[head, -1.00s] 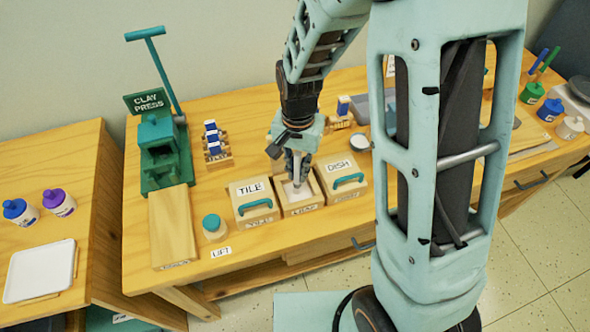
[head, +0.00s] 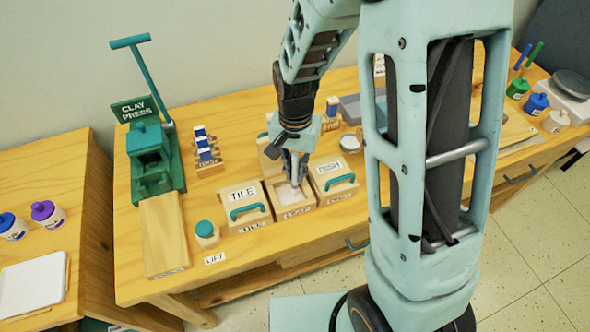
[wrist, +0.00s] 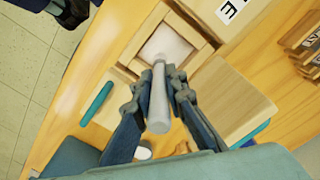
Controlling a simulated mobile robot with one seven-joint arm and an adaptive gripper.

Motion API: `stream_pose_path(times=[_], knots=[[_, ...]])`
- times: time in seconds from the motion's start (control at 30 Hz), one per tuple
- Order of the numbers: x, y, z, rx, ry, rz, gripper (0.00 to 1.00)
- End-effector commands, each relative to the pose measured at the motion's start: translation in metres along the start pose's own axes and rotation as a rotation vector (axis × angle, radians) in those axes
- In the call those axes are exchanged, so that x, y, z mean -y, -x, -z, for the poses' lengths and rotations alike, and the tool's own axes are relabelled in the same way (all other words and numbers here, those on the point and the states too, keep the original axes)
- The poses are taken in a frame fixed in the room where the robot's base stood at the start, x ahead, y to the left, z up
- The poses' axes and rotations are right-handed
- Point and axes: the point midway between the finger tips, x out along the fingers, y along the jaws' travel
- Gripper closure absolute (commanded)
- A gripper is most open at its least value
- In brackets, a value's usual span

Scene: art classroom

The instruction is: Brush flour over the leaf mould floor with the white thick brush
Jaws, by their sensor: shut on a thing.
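The leaf mould (head: 297,211) is the open wooden box between the TILE and DISH boxes; its pale floor shows in the wrist view (wrist: 172,44). My gripper (head: 296,165) is above the mould, pointing down. In the wrist view my gripper (wrist: 160,92) is shut on the white thick brush (wrist: 158,105). The brush's far end reaches over the near edge of the mould's opening. I cannot tell whether it touches the floor, or how far flour covers it.
The TILE box (head: 243,193) stands left of the mould and the DISH box (head: 330,172) right, both with teal handles. A wooden block (wrist: 233,98) lies close beside the brush.

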Motion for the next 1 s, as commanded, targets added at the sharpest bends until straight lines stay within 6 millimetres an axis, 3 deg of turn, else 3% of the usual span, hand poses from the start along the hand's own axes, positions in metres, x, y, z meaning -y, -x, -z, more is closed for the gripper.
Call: stream_pose_path(times=[1.0], knots=[[0.020, -0.003, -0.016, 0.002, 0.003, -0.001, 1.00]])
